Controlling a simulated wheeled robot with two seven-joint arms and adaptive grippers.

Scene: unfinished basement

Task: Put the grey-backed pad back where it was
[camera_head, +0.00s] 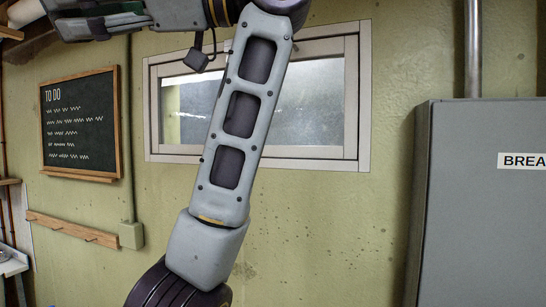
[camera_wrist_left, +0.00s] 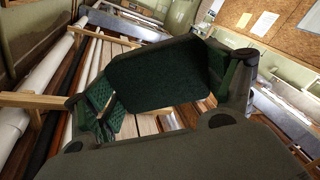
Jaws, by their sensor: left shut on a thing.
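The pad (camera_wrist_left: 165,72) shows in the left wrist view as a dark green, flat, rough-looking panel with a dark edge. Its grey back is turned away there. My left gripper (camera_wrist_left: 160,88) is shut on it, with one finger at each side. In the head view my left gripper (camera_head: 95,22) is partly cut off at the top left edge, reaching to the left. My right gripper is out of view.
Long pipes (camera_wrist_left: 45,80) and wooden bars of a rack (camera_wrist_left: 30,100) lie beyond the pad. A cork board (camera_wrist_left: 270,20) hangs farther off. The head view shows a chalkboard (camera_head: 80,120), a peg rail (camera_head: 70,229), a window (camera_head: 310,105) and a grey breaker cabinet (camera_head: 480,210).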

